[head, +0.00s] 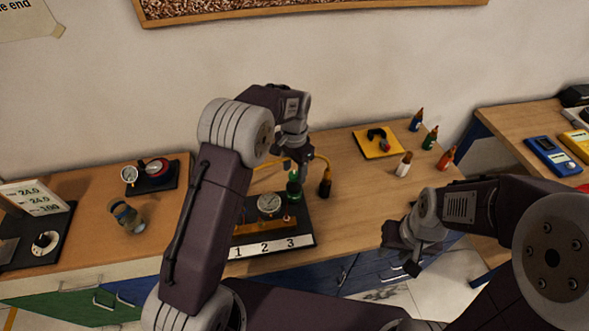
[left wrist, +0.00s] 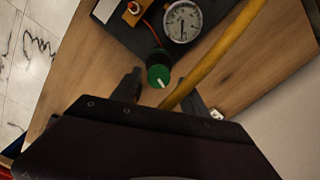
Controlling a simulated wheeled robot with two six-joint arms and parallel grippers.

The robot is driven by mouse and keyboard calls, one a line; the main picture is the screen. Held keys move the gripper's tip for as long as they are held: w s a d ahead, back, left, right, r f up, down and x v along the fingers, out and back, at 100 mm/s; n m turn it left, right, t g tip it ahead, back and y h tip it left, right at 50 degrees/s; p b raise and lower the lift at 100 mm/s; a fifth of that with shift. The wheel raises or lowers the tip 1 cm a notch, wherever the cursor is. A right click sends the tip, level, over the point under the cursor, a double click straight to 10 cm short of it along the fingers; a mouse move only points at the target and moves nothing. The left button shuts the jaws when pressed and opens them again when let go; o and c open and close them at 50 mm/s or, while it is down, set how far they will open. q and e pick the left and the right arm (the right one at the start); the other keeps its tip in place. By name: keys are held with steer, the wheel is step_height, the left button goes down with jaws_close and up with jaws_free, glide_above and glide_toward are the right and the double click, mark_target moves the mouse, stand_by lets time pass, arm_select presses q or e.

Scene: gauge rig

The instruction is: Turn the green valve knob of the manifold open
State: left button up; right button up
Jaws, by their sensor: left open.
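The manifold (head: 243,236) is a dark base with an orange-brown block and a white strip marked 1, 2, 3, on the left table. Its green valve knob (head: 294,187) stands at the back right, beside a round gauge (head: 269,203). The left wrist view shows the knob (left wrist: 159,76) with a short white pointer line, and the gauge (left wrist: 182,22). My left gripper (head: 297,167) is open above the knob; its fingers (left wrist: 161,88) show on either side, and I cannot tell whether they touch it. My right gripper (head: 400,254) is open and empty in front of the table.
A yellow cable (left wrist: 215,55) runs close past the knob to a dark plug (head: 325,187). Several small bottles and a yellow tray (head: 369,148) are at the back right.

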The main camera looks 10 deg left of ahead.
arm_select(q)
steer(key=shift+s, duration=0.4)
steer(key=shift+w+f, duration=0.1)
steer(key=shift+w, duration=0.1)
jaws_close()
steer(key=shift+p, duration=0.35)
steer(key=shift+r+n+p, duration=0.25)
steer(key=shift+n+p, duration=0.25)
steer(key=shift+n, duration=0.8)
steer(key=shift+f+n, duration=0.2)
steer(key=shift+n, duration=0.1)
arm_select(e)
steer(key=shift+s+r, duration=0.25)
steer(key=shift+r, duration=0.85)
arm_select(q)
jaws_free()
